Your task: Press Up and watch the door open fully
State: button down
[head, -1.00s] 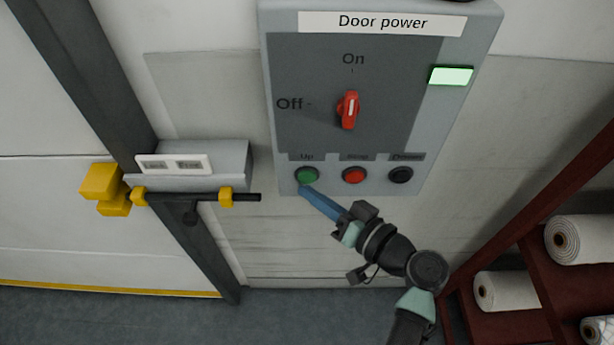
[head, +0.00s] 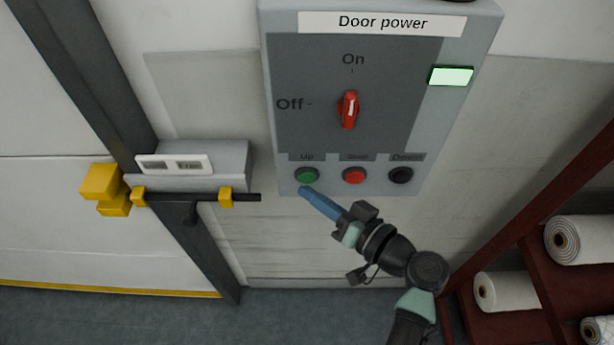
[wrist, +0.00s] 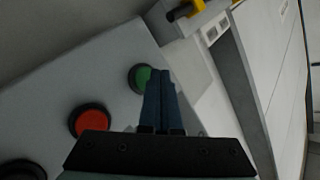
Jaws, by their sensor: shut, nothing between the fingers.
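The grey Door power box (head: 430,130) hangs on the wall, its red switch (head: 348,108) upright, pointing at On. A rectangular lamp (head: 451,76) on it glows pale green. The green Up button (head: 306,175) is at the lower left; it also shows in the wrist view (wrist: 139,77). The red Stop button (head: 354,175) and black Down button (head: 401,175) are to its right. My gripper (head: 304,191) is shut and empty, its blue fingertips just below the Up button. Contact cannot be told. The white door (head: 80,215) at left has its yellow-edged bottom near the floor.
A black sliding bolt (head: 210,197) with yellow brackets and a yellow block (head: 101,182) sits at the dark door frame (head: 95,90), left of the box. A dark red rack (head: 520,262) with white rolls stands at right.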

jog(key=shift+w, duration=0.1)
dwell(0.5)
jog(key=shift+w+b, duration=0.35)
jog(key=shift+b, duration=0.15)
